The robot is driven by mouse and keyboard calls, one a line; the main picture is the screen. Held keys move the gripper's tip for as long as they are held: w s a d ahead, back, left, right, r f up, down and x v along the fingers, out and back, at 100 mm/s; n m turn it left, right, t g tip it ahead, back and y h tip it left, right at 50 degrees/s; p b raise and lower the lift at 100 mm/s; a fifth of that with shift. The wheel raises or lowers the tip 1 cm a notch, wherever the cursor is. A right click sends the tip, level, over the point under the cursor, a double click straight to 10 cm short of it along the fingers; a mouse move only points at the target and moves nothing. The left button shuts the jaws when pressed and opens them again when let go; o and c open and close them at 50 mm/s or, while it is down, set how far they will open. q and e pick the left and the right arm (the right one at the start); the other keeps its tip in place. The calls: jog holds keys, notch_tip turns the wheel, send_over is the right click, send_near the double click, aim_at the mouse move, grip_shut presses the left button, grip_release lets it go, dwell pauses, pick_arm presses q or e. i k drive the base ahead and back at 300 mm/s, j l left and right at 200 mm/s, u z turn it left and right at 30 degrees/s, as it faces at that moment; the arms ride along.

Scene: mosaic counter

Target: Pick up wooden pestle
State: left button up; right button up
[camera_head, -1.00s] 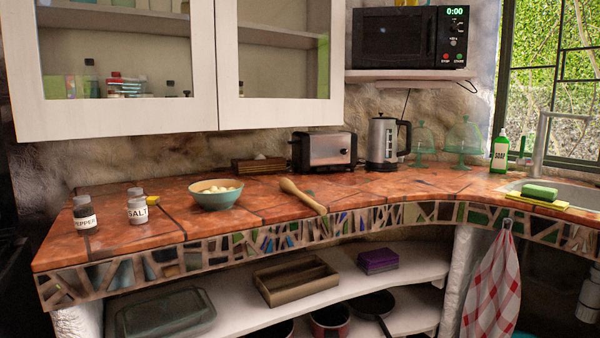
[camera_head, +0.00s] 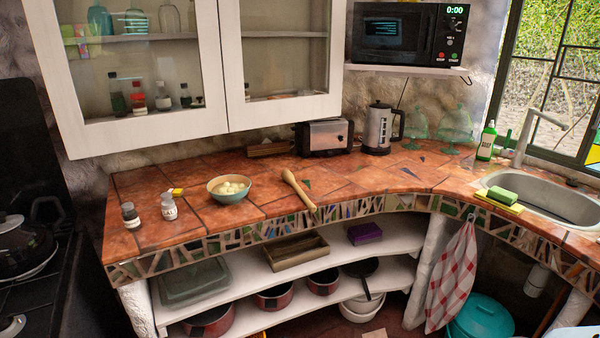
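The wooden pestle (camera_head: 299,190) lies on the red tiled counter (camera_head: 165,235) near its front edge. Its thick end points to the back left and its thin end reaches the front edge. Neither of my grippers shows in the head view.
Pepper (camera_head: 130,215) and salt (camera_head: 168,206) shakers stand at the left. A toaster (camera_head: 324,137) and kettle (camera_head: 378,129) stand at the back. The sink (camera_head: 550,203) is at the right, a stove (camera_head: 25,260) at the far left. Counter right of the pestle is clear.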

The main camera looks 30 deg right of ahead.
aim_at(288, 175)
jog(key=i+l+z, duration=0.15)
jog(key=i+l, duration=0.3)
jog(key=i+l+z, duration=0.15)
jog(key=i+l, duration=0.25)
jog(key=i+l+z, duration=0.15)
jog(key=i+l, duration=0.15)
jog(key=i, duration=0.2)
jog(key=i+l+z, duration=0.15)
jog(key=i+l, duration=0.15)
jog(key=i, duration=0.2)
